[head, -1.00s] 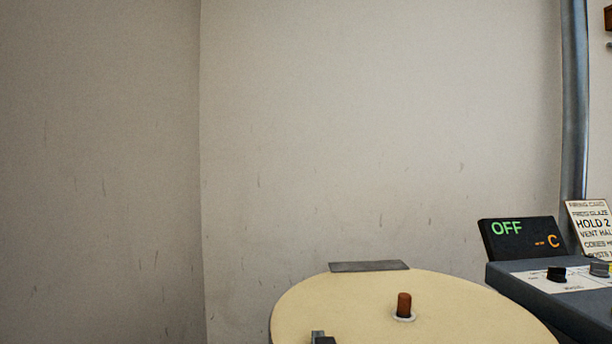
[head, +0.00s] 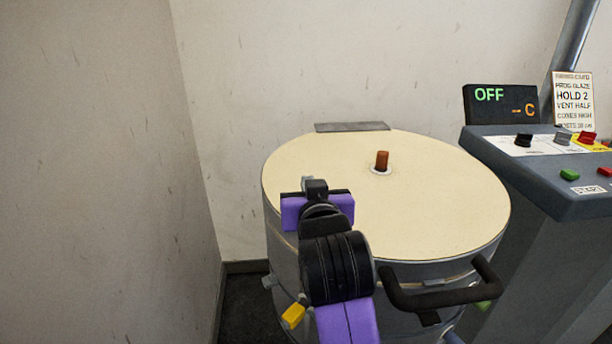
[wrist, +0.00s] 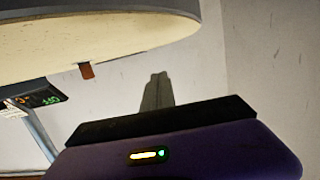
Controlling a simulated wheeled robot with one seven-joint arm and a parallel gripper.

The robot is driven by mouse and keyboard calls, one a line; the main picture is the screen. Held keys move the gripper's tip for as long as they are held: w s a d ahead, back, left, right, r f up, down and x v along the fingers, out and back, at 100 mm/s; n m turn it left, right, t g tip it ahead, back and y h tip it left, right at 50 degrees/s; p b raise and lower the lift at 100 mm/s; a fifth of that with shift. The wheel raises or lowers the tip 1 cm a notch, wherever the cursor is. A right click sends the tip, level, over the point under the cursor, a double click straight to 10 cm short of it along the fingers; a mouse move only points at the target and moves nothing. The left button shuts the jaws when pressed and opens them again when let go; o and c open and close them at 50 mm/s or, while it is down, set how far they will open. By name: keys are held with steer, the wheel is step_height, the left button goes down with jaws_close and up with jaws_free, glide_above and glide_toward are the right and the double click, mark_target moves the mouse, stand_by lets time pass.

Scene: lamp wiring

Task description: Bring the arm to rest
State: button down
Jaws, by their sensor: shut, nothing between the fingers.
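My arm reaches up from the bottom of the head view, black and purple. My gripper (head: 308,182) is at its end, over the left front part of the round kiln's cream lid (head: 430,200). In the wrist view my gripper's fingers (wrist: 157,78) are together with nothing between them. The lid (wrist: 110,55) fills the upper left of that view, apart from the fingers in the picture. I cannot tell the exact gap between gripper and lid.
A brown plug (head: 382,160) stands on the lid. A black handle (head: 440,291) juts from the kiln's front. A control panel (head: 540,147) with knobs and buttons stands at right, its display (head: 500,103) reading OFF. Walls (head: 90,150) close in at left and behind.

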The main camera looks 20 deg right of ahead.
steer(key=v, duration=0.3)
steer(key=shift+s+r, duration=0.15)
steer(key=shift+s, duration=0.1)
steer(key=shift+a+r, duration=0.1)
steer(key=shift+r, duration=0.25)
steer(key=s+a+r+n+t+y+p, duration=0.1)
steer(key=s+a+r+n+t+y, duration=0.2)
steer(key=s+a+r+n+t, duration=0.15)
steer(key=s+d+f+g+p, duration=0.1)
steer(key=s+d+f+p, duration=0.1)
steer(key=s, duration=1.1)
steer(key=s+d+f+m+g+p, duration=0.1)
steer(key=s+f+p, duration=0.4)
steer(key=s, duration=0.8)
steer(key=s+d+f+m+g+p, duration=0.1)
steer(key=s+d+f+g+p, duration=0.2)
steer(key=s, duration=1)
step_height(320, 180, down, 4)
steer(key=shift+d+r+p, duration=0.1)
steer(key=shift+d+p, duration=0.2)
steer(key=shift+d, duration=0.9)
steer(key=c, duration=2.1)
jaws_free()
